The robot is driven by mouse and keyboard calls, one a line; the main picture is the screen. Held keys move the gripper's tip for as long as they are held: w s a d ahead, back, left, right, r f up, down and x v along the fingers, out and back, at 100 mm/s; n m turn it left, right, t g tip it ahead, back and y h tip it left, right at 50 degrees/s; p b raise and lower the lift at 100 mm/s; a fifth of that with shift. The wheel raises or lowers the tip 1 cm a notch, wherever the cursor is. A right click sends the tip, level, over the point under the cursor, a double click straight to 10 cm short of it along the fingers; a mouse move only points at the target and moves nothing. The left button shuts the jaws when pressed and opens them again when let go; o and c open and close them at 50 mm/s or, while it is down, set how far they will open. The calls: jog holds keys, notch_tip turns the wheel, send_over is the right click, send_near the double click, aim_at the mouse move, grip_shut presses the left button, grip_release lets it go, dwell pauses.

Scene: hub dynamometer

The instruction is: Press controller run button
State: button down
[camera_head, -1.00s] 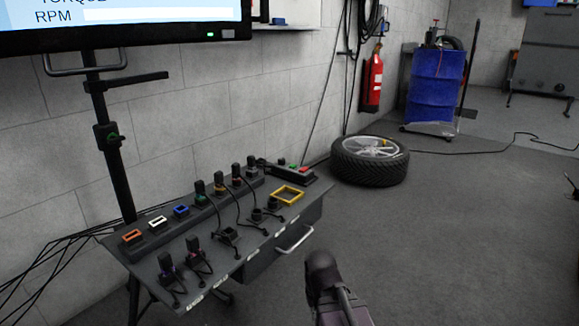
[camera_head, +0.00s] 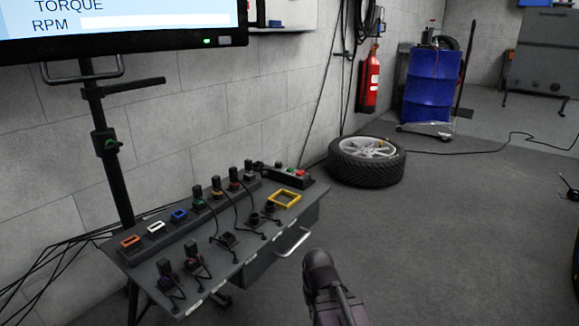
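The controller (camera_head: 291,177) is a small dark box at the far right end of the grey bench (camera_head: 262,258), against the wall. On its top are a green button (camera_head: 289,168) and a red button (camera_head: 300,171); any lettering is too small to read. A dark part of my arm rises at the bottom centre, in front of the bench and apart from it. My gripper's fingers cannot be made out.
The bench holds several connectors with cables, coloured sockets and a yellow square frame (camera_head: 285,198). A monitor (camera_head: 120,30) hangs above left. A wheel (camera_head: 366,160) lies on the floor beyond the controller. Open floor lies to the right of the bench.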

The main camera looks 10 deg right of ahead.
notch_tip(320, 180, up, 75)
jog(key=p, duration=7.4)
jog(key=shift+r, duration=0.15)
